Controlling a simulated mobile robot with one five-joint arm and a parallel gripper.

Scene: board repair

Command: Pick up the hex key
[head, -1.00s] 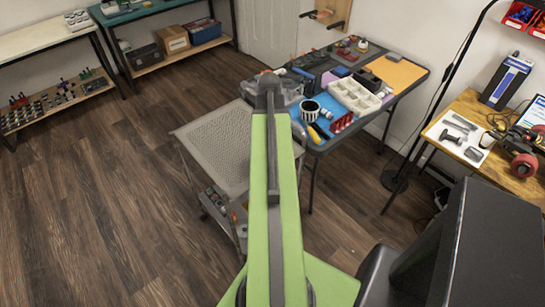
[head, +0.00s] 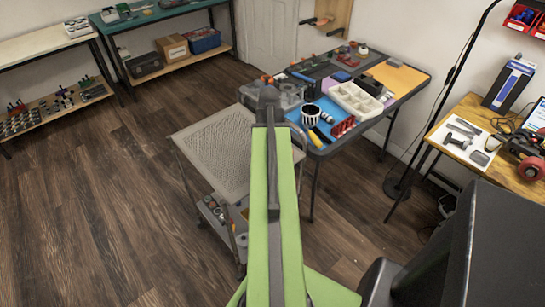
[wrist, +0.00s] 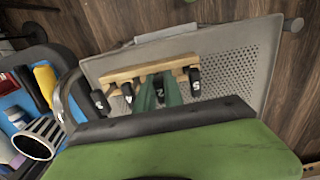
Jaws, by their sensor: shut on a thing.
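My gripper (wrist: 160,92) shows in the wrist view as two dark green fingers close together. It is shut on a dark piece with a pale mark, which looks like the hex key (wrist: 158,77), mostly hidden by the fingers. A wooden rack (wrist: 122,76) lies just beyond the fingertips, with several black numbered pieces along it. Whether the held piece is still in the rack cannot be told. Beyond is the perforated grey cart top (wrist: 235,62). In the head view my arm hides the gripper and rack.
The grey cart (head: 212,150) stands left of my arm. A table with a blue mat (head: 330,128), a compartment tray (head: 356,98) and a striped cup (head: 311,115) is on the right. A wooden bench (head: 510,172) stands far right. The floor at left is clear.

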